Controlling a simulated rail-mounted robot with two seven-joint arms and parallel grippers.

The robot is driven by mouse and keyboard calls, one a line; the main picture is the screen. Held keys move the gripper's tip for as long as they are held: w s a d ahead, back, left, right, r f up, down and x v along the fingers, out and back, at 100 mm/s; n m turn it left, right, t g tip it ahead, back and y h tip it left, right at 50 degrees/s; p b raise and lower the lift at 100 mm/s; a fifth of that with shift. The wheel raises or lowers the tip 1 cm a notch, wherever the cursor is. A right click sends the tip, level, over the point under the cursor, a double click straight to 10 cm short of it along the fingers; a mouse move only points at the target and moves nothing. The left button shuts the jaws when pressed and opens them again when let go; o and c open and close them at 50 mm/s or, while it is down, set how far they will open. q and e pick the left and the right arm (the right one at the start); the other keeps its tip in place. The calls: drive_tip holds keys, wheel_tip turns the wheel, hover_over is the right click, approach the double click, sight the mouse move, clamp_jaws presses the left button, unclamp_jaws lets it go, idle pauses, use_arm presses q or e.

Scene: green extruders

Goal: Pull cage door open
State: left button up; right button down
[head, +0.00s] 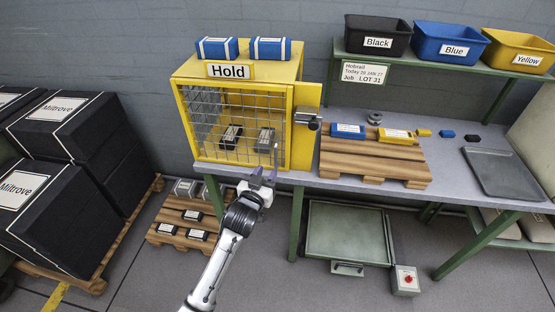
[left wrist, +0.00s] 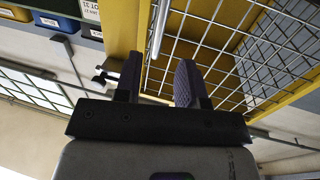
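The yellow cage (head: 303,155) stands on the left end of the bench under a "Hold" sign. Its wire-mesh door (head: 232,128) covers the front and looks closed. A thin upright silver handle (head: 277,140) is at the door's right side; the bar also shows in the left wrist view (left wrist: 158,32). My left gripper (head: 263,177) is at the lower right of the door, just below the handle. Its fingers (left wrist: 158,80) are apart and empty, with the bar lined up beyond the gap between them. Contact with the bar cannot be told. My right gripper is not in view.
A dark latch-like part (head: 308,120) sticks out at the cage's right side. Dark and grey boxes are inside; two blue boxes (head: 217,48) lie on top. A wooden pallet (head: 375,160) with boxes stands right of the cage. Black crates (head: 60,205) are stacked left.

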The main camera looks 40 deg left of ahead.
sight(275, 158)
use_arm(q)
drive_tip(key=b+x, duration=0.1)
drive_tip(key=x, duration=0.7)
drive_tip(key=shift+w+b, duration=0.1)
drive_tip(key=shift+b, duration=0.3)
drive_tip(key=c, duration=0.6)
clamp_jaws()
